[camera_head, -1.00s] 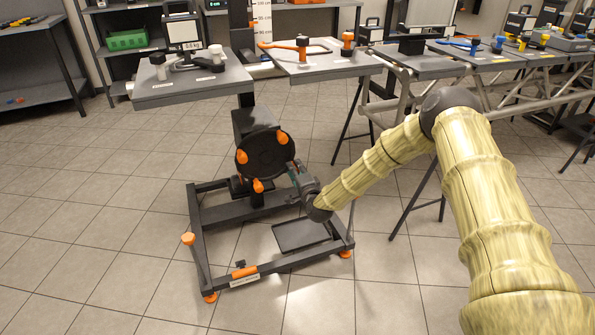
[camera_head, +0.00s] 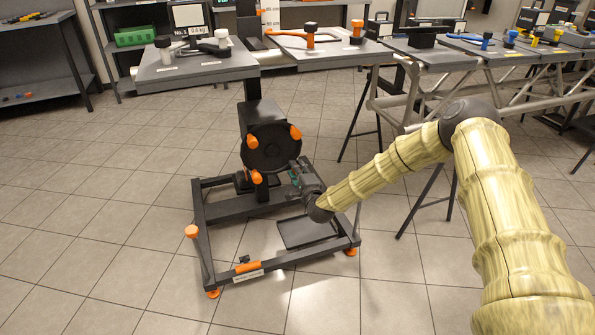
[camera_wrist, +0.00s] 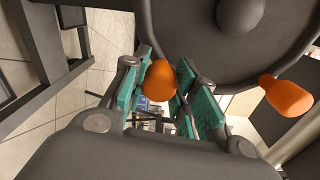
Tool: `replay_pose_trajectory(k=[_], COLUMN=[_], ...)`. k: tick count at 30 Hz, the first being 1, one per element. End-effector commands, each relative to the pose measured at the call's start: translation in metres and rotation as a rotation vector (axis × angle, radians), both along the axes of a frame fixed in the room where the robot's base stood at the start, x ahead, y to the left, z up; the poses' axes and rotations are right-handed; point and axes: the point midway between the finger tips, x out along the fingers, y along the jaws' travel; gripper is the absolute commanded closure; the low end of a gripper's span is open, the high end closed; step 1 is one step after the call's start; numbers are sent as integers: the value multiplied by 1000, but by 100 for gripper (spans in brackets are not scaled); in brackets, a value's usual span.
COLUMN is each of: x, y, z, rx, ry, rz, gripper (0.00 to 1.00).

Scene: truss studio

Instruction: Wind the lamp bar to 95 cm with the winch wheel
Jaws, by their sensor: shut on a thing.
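The winch wheel (camera_head: 272,150) is a dark disc with orange knobs, on the post of a dark floor frame. Three knobs show in the head view, at its upper left, upper right and lower left. My gripper (camera_head: 296,177) is at the wheel's lower right edge. In the wrist view, my gripper (camera_wrist: 163,78) has its teal pads shut on an orange knob (camera_wrist: 160,82). Another orange knob (camera_wrist: 287,96) stands free at the right, beside the wheel's rim (camera_wrist: 215,75). The lamp bar is not in view, and its height cannot be read.
The wheel's dark floor frame (camera_head: 207,245) has orange feet and an orange-topped lever (camera_head: 192,232) at its left. A grey table (camera_head: 196,68) stands behind it. More tables on trestles run to the right. Tiled floor is clear at the left and front.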

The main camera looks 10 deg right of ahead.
Motion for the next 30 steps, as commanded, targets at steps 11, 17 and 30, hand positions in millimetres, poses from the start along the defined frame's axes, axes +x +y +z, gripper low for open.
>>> replay_pose_trajectory(k=[11, 17, 30], x=[-2, -4, -71], y=[2, 1, -6], z=[-4, -2, 1], rx=[-1, -1, 1], ry=[6, 3, 6], rz=[5, 4, 4], gripper=[49, 49, 49])
